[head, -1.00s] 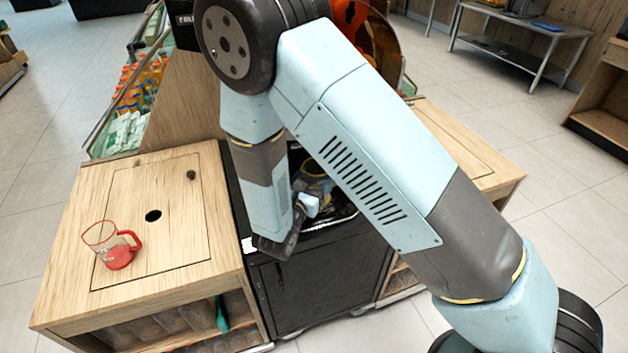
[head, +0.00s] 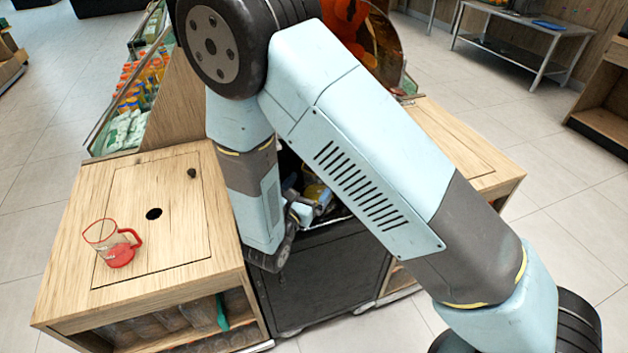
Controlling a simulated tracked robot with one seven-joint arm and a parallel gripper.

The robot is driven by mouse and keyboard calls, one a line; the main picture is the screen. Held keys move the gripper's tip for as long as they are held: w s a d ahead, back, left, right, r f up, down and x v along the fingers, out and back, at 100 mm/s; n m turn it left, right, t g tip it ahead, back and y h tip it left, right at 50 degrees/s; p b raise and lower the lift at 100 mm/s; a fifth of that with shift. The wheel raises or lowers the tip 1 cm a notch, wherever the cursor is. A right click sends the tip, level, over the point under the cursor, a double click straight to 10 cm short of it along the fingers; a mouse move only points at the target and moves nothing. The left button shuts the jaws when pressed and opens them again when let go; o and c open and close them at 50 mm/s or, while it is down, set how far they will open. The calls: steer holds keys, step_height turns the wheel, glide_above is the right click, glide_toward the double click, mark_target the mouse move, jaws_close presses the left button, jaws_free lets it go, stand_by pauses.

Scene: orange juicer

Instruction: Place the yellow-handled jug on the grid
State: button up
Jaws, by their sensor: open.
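My gripper (head: 318,201) reaches into the dark recess of the juicer and is largely hidden by my wrist and forearm; it is open. A small yellow patch (head: 313,190) shows just beyond it, apparently part of the yellow-handled jug. The jug's outline, and whether the gripper touches it, cannot be made out. The grid (head: 337,219) is mostly hidden; only a bit of the ledge at the front of the recess shows.
The left wooden counter (head: 180,235) has a round hole and a small dark knob, with free room around the red jug. A black cabinet (head: 325,275) stands under the recess. Another wooden counter (head: 465,145) lies right. Bottles (head: 140,95) fill a display behind left.

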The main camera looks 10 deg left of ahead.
steer(key=v, duration=0.8)
steer(key=shift+s, duration=0.1)
